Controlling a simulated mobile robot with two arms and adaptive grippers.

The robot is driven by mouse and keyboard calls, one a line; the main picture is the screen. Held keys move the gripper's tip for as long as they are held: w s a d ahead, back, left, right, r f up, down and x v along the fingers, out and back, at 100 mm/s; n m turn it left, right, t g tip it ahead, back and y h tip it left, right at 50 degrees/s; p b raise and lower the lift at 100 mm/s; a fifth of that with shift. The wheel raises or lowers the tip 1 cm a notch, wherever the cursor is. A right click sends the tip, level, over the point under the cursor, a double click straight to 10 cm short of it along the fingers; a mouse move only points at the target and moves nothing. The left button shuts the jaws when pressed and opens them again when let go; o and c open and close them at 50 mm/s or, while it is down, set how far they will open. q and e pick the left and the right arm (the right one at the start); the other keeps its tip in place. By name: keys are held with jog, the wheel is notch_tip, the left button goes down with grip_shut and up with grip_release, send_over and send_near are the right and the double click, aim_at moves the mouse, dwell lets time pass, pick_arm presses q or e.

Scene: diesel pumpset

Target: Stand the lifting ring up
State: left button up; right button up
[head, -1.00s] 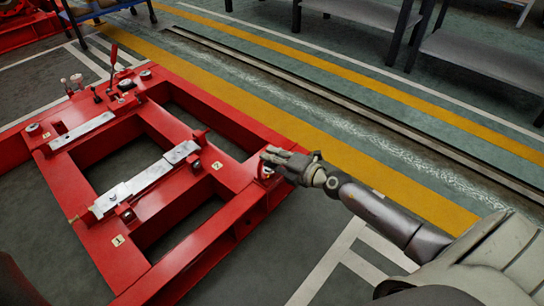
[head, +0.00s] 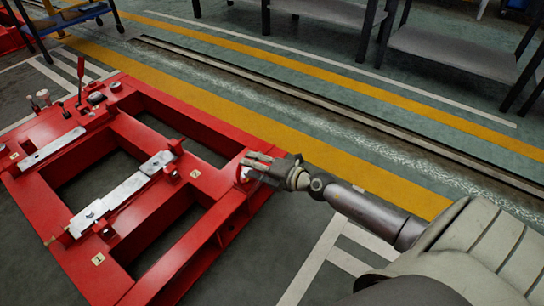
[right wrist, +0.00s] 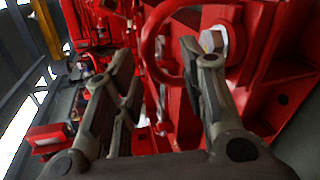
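The lifting ring (right wrist: 149,45) is a red loop in the right wrist view, beside a pale bolt or pin (right wrist: 212,40) on the red frame. It appears between the two fingers of my right gripper (right wrist: 160,62), which are apart. I cannot tell whether either finger touches it. In the head view my right gripper (head: 257,165) is at the right corner of the red frame (head: 215,188), and the ring is too small and covered to make out. My left gripper is not in view.
The red frame carries pale metal bars (head: 122,194), a red-handled lever (head: 81,80) and number labels. Dark benches (head: 450,58) stand at the back right. A blue cart (head: 75,15) is at the top left. Open floor lies right of the frame.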

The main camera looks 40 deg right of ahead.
jog(key=v, duration=1)
jog(key=shift+s, duration=0.25)
